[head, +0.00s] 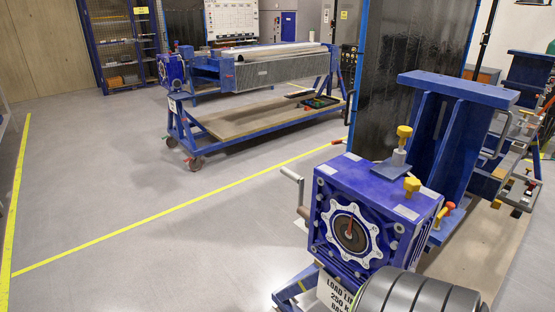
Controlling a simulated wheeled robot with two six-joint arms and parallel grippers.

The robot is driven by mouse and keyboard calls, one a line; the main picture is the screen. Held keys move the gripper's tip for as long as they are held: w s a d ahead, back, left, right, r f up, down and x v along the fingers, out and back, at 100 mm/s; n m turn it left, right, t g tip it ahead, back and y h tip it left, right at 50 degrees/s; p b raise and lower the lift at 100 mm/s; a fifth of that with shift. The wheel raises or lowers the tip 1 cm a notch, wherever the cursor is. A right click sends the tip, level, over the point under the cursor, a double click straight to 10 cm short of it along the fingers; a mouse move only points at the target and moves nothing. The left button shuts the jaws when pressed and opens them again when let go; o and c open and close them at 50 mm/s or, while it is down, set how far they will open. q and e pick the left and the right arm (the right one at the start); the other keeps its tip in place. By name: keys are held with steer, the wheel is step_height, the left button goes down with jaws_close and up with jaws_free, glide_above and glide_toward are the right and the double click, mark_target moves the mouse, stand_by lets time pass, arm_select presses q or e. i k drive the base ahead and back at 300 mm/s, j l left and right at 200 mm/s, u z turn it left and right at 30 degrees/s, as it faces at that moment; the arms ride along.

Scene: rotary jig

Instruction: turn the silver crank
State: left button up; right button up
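The silver crank (300,190) sticks out from the left side of the blue gearbox (335,195) on the near rotary jig. The front of the gearbox carries a white toothed ring (377,237) around a dark hub with a red pointer. Neither of my grippers is in view, and nothing touches the crank.
A yellow knob (412,184) and a red-tipped lever (447,207) sit on the gearbox. A dark grey rounded part, which I cannot identify, hides the jig's lower front. A second blue jig (225,73) stands farther back. The floor left of the crank is clear.

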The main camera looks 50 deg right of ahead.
mark_target(302, 210)
steer(key=i+z, duration=0.3)
steer(key=z, duration=0.15)
steer(key=i+z, duration=0.25)
steer(key=z, duration=0.15)
steer(key=i+z, duration=0.3)
steer(key=z, duration=0.15)
steer(key=i+j+z, duration=0.25)
steer(key=z, duration=0.15)
